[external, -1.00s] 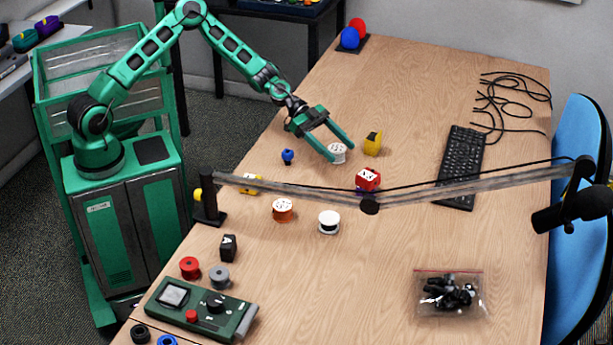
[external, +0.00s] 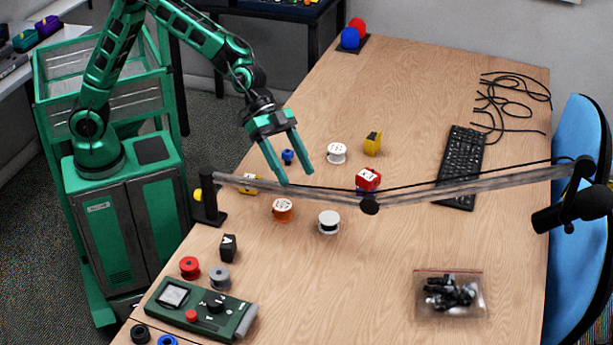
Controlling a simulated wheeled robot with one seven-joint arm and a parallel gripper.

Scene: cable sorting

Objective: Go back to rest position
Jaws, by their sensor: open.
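My gripper (external: 298,178) is open and empty, with its two fingers spread and pointing down toward the table's left side. It hangs in front of a small blue spool (external: 288,157), which shows between the fingers. A white spool (external: 337,153) stands on the table to the right of my gripper, apart from it. My arm reaches over from the left, bent high at the elbow, whose top is cut off by the picture's edge.
A microphone boom (external: 470,188) crosses the table near my gripper. Orange (external: 282,211) and white (external: 329,223) spools, a red block (external: 368,178) and a yellow block (external: 373,143) stand nearby. A keyboard (external: 461,167) and a bag (external: 450,294) lie right. The table's far middle is clear.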

